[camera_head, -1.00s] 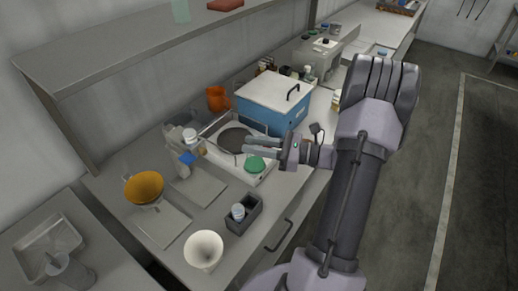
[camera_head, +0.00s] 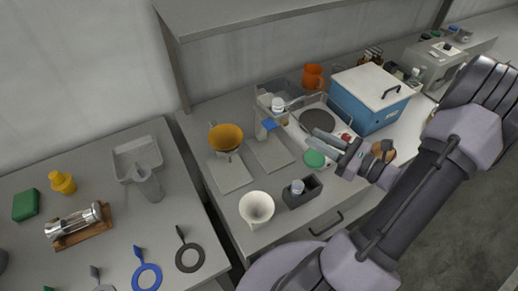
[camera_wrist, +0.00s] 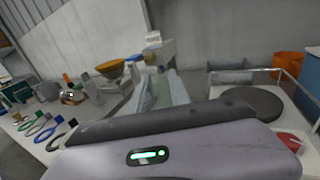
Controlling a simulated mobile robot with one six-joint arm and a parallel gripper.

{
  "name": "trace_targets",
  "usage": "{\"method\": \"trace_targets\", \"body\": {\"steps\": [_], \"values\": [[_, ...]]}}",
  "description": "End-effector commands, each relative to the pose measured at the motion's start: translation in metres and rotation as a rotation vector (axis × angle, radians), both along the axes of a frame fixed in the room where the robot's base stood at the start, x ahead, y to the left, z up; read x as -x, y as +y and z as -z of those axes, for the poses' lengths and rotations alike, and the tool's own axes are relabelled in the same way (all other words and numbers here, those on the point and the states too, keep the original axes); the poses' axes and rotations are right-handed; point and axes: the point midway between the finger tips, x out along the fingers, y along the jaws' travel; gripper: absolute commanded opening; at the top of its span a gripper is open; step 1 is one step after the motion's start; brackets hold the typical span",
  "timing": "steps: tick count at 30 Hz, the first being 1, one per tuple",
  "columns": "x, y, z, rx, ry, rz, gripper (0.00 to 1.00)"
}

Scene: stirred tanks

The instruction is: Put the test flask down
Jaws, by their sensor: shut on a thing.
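The test flask shows in the head view as a rounded green body (camera_head: 315,159) just under my gripper's fingers. Its upper part is hard to make out against the fingers. My gripper (camera_head: 322,143) is shut on it, above the front part of a white stirrer unit with a round dark plate (camera_head: 317,121). I cannot tell whether the flask's base touches anything. In the wrist view my gripper's two pale fingers (camera_wrist: 160,90) point away from the camera, and the flask's green body is hidden there.
A grey stand (camera_head: 267,125) with a plate is left of the stirrer. An orange funnel (camera_head: 227,137), a cream funnel (camera_head: 257,207) and a dark holder with a bottle (camera_head: 303,192) are close by. A blue box (camera_head: 370,98) stands behind right. A shelf (camera_head: 300,15) overhangs the back.

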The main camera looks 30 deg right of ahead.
Motion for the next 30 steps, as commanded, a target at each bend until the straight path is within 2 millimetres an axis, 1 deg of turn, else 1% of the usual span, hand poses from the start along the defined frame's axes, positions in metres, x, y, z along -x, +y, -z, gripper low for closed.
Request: {"method": "trace_targets", "body": {"steps": [2,5,9,12,15,20,25,30], "values": [[-0.001,0.001,0.004,-0.001,-0.001,0.015,0.00],[-0.021,0.010,0.018,-0.002,0.000,0.012,0.00],[-0.054,0.021,0.037,0.000,0.000,0.012,0.00],[-0.075,0.028,0.048,0.001,0.000,0.012,0.00],[-0.089,0.033,0.055,0.000,-0.001,0.014,0.00],[-0.103,0.037,0.061,0.001,-0.001,0.014,0.00],[-0.125,0.046,0.082,0.000,0.000,0.014,0.00],[-0.126,0.045,0.080,0.001,0.000,0.016,0.00]]}}
